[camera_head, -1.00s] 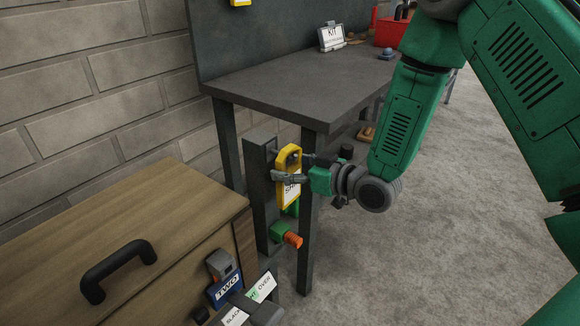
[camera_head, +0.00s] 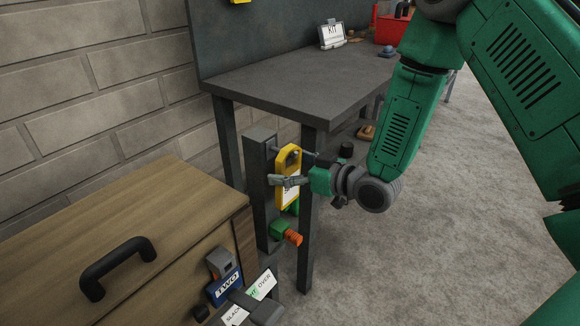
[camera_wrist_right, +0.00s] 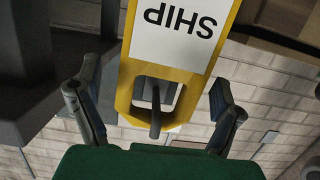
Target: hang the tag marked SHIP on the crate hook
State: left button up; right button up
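The SHIP tag (camera_head: 286,163) is a yellow plate with a white label and a rectangular hole. It is upright beside the dark grey post (camera_head: 261,180). In the right wrist view the tag (camera_wrist_right: 188,88) shows its label upside down, and a dark hook (camera_wrist_right: 155,112) passes through its hole. My right gripper (camera_head: 291,181) is at the tag in the head view. In the right wrist view its fingers (camera_wrist_right: 158,108) are spread on either side of the tag, with gaps showing, so it is open around it. My left gripper is out of view.
A wooden cabinet (camera_head: 110,220) with a black handle stands at the left. A blue TWO tag (camera_head: 227,288) and a gauge card (camera_head: 262,285) are near its front. An orange-ended green fitting (camera_head: 287,234) sits below the tag. The dark table (camera_head: 300,85) is behind.

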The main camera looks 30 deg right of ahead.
jog(key=v, duration=1.2)
jog(key=s+a+f+m+g+h+p, duration=0.15)
jog(key=s+f+g, duration=0.25)
jog(key=f, duration=0.4)
jog(key=s+a+f+g+h+p, duration=0.1)
jog(key=s+a+f+g+h, duration=0.15)
jog(key=f, duration=0.45)
jog(key=s+a+f+m+g+h, duration=0.1)
jog(key=s+f+g, duration=0.2)
jog(key=s, duration=0.5)
jog(key=s+a+f+m+g+h+p, duration=0.1)
jog(key=s+f+g, duration=0.3)
jog(key=s, duration=0.4)
jog(key=shift+s+a+f, duration=0.3)
jog(key=shift+a+f, duration=0.05)
jog(key=shift+f, duration=0.45)
jog(key=shift+w, duration=0.1)
